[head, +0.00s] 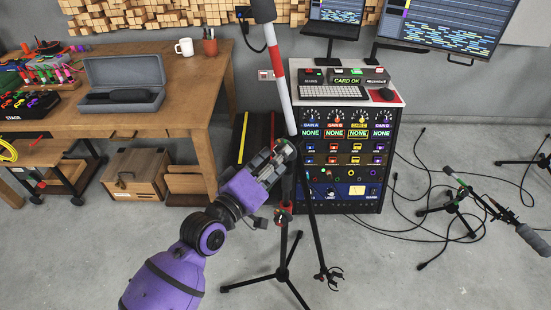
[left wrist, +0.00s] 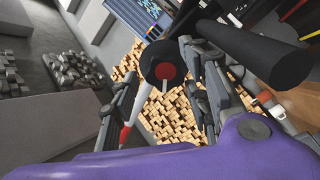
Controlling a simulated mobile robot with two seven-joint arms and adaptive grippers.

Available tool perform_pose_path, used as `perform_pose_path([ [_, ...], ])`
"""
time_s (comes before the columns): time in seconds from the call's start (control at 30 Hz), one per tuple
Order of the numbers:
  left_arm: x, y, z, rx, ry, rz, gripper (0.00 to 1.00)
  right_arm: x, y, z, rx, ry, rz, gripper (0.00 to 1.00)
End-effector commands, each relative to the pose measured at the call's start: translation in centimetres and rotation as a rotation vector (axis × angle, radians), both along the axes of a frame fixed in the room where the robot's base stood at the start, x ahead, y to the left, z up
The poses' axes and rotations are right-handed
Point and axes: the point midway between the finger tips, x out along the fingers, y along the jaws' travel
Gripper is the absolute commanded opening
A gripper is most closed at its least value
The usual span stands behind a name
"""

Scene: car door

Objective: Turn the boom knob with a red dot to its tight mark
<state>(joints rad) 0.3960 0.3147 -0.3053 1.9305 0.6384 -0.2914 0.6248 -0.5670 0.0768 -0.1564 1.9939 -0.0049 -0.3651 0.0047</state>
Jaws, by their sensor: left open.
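The boom stand (head: 284,245) stands on its tripod in front of the rack. Its red-and-white boom (head: 281,80) rises steeply above the joint. The boom knob (left wrist: 150,64) is dark and round, with a red dot (left wrist: 166,72) on its end face, seen in the left wrist view. My left gripper (head: 284,150) is at the joint and hides the knob in the head view. Its fingers are open, one on each side of the knob; I cannot tell whether they touch it. I cannot make out the tight mark. My right gripper is not in view.
A rack of audio gear (head: 343,170) stands close behind the stand. A wooden workbench (head: 190,78) is to the left. Another microphone stand (head: 450,205) and loose cables (head: 420,262) lie to the right. A thin dark rod with a clip (head: 332,277) hangs low beside the tripod.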

Motion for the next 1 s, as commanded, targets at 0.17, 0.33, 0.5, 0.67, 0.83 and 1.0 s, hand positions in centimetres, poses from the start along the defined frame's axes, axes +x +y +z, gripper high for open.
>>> perform_pose_path([
  [0.17, -0.03, 0.0, -0.01, 0.0, 0.0, 0.0, 0.39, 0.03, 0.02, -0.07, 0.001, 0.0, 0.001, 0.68],
  [0.33, -0.03, -0.01, 0.03, 0.0, -0.001, -0.001, 0.17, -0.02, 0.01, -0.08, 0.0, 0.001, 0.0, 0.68],
  [0.5, -0.03, -0.03, 0.15, -0.002, -0.002, -0.001, 0.03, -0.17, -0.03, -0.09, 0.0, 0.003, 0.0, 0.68],
  [0.67, -0.03, -0.06, 0.26, -0.001, -0.005, -0.001, 0.03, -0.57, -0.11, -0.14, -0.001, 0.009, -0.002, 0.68],
  [0.83, -0.04, -0.09, 0.35, 0.002, -0.009, -0.001, 0.03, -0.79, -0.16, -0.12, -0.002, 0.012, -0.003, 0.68],
  [1.0, -0.03, -0.11, 0.45, 0.007, -0.016, -0.001, 0.03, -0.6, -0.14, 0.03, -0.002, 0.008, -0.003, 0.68],
])
